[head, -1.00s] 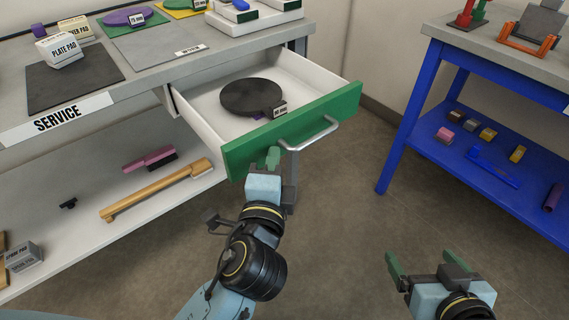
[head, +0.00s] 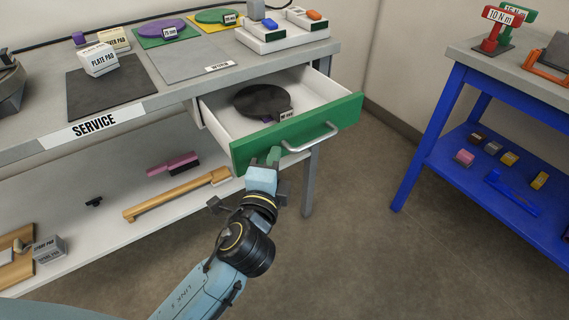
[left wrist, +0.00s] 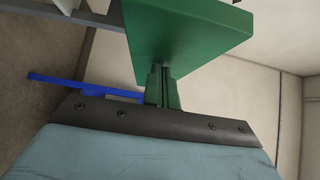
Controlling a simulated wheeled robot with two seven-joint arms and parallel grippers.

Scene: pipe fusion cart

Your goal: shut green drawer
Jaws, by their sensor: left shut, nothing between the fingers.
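The green drawer (head: 240,153) under the service bench is open, with its green front standing out from the bench. A silver bar handle (head: 312,140) runs across the front. Inside lies a round black plate (head: 262,101) with a label. My left gripper (head: 273,157) is shut and empty, its green fingertips at the drawer front, left of the handle. In the left wrist view the shut fingers (left wrist: 162,88) meet the green panel (left wrist: 180,40) or nearly so; I cannot tell if they touch. My right gripper is out of view.
The service bench (head: 160,97) carries pads, coloured discs and a white tray (head: 285,38). Its lower shelf holds a wooden-coloured tool (head: 175,195). A blue table (head: 432,150) stands at the right. The floor between them is clear.

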